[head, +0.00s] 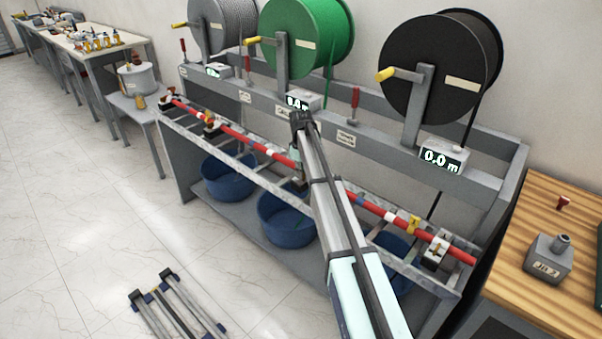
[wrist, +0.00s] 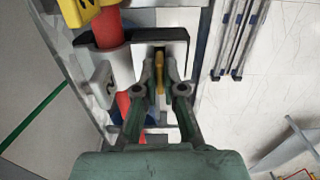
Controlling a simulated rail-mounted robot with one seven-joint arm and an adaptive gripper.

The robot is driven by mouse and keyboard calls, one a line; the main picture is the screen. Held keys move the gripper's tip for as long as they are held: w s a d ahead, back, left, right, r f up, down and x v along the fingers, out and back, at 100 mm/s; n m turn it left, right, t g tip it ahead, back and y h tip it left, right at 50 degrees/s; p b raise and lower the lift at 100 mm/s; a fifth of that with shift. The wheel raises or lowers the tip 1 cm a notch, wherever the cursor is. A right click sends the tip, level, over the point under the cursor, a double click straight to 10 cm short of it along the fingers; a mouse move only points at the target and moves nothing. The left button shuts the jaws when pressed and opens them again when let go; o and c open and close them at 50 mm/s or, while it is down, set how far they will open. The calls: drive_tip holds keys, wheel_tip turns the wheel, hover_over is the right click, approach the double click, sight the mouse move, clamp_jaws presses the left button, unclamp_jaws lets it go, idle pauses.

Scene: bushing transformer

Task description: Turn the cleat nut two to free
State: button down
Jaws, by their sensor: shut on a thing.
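In the wrist view my gripper (wrist: 160,90) is shut on a small yellow nut (wrist: 159,65) at the front of a cleat. The nut sits upright between the two green fingertips, which partly hide it. The cleat (wrist: 172,38) has a dark top strap and pale block and clasps a red rod (wrist: 108,32). In the head view my gripper (head: 296,158) reaches down to the red rod near the middle of the rack. My arm hides part of that area, and the nut cannot be made out there.
Another cleat (head: 435,251) holds the rod's right end. A yellow tag (wrist: 84,10) is beside the held cleat. Blue tubs (head: 286,222) stand below, cable reels (head: 307,38) above. A wooden bench (head: 540,235) is at right. The floor at left is mostly clear except for a low frame (head: 175,305).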

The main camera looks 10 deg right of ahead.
drive_tip(key=c, duration=1.3)
unclamp_jaws()
wheel_tip(320, 180, up, 12)
drive_tip(key=shift+r, duration=0.1)
